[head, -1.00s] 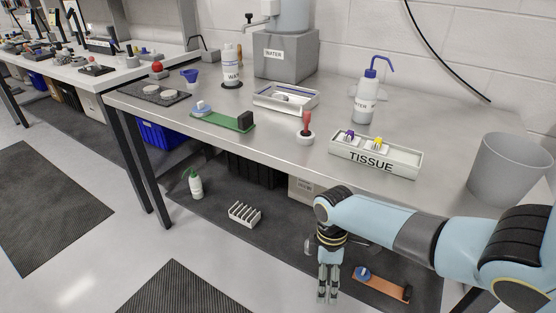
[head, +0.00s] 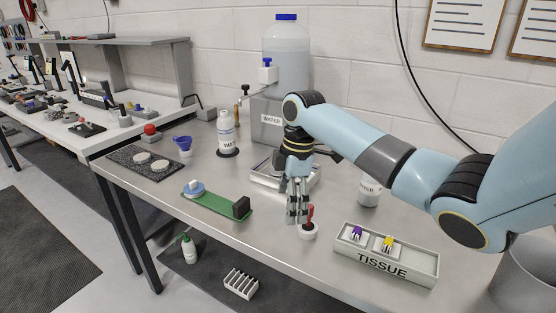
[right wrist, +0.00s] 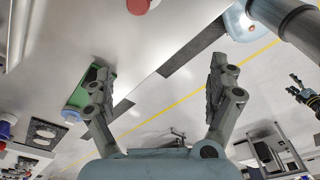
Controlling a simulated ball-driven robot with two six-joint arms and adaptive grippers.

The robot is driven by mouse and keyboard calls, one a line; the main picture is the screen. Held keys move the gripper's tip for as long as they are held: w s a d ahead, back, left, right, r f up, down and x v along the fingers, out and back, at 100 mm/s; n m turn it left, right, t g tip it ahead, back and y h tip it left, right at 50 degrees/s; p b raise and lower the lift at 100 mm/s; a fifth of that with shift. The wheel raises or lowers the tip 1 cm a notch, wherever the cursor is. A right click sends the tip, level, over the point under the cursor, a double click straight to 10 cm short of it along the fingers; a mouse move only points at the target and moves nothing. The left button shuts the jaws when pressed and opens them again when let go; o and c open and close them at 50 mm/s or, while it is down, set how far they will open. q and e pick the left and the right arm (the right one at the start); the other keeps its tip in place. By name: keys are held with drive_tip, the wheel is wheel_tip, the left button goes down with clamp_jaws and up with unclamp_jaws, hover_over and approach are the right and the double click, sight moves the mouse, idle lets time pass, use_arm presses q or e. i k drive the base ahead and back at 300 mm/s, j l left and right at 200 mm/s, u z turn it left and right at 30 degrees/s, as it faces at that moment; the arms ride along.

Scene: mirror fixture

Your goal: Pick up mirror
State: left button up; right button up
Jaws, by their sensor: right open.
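I cannot pick out a mirror by name. A green fixture plate (head: 220,204) on the bench bears a round blue-and-white disc (head: 194,188) at its left end and a black block (head: 242,208) at its right end. I cannot tell whether the disc is a mirror. The green plate also shows at left in the right wrist view (right wrist: 82,92). My right gripper (head: 297,208) points down over the bench, right of the plate, its open fingers (right wrist: 159,72) empty. My left gripper is absent from the head view; a small dark gripper (right wrist: 306,92) at the right wrist view's edge may be it.
A red-handled white-based piece (head: 308,231) stands close beside my right gripper. A TISSUE tray (head: 385,267) is at right. Bare bench lies in front of the green plate's right end.

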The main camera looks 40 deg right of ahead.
sight(277, 175)
drive_tip(key=i+l, duration=0.75)
drive_tip(key=l, duration=0.25)
